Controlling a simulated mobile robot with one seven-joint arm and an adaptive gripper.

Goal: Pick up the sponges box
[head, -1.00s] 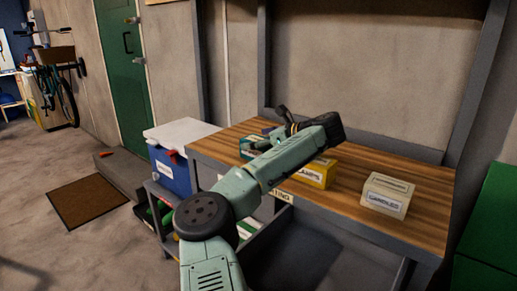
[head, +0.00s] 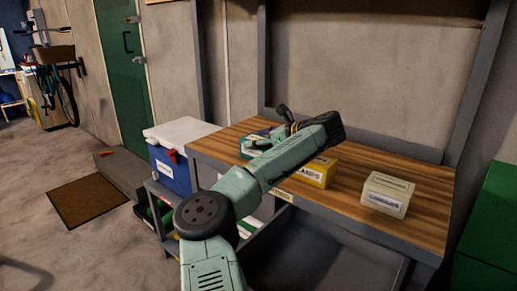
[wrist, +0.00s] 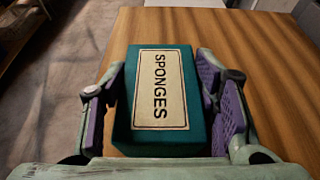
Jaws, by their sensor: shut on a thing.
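The sponges box is teal with a cream label reading SPONGES. In the wrist view the sponges box (wrist: 190,62) lies between the two purple-padded fingers of my gripper (wrist: 170,95), which is shut on it. In the head view the sponges box (head: 249,149) shows only in part at the left of the wooden workbench (head: 428,205), with my arm in front of it. My gripper (head: 262,144) is mostly hidden there behind my arm. I cannot tell whether the box touches the bench top.
A yellow box (head: 316,176) labelled as lamps or similar stands to the right, partly behind my arm. A cream box (head: 388,194) stands further right. A blue cooler with a white lid (head: 172,170) is left of the bench.

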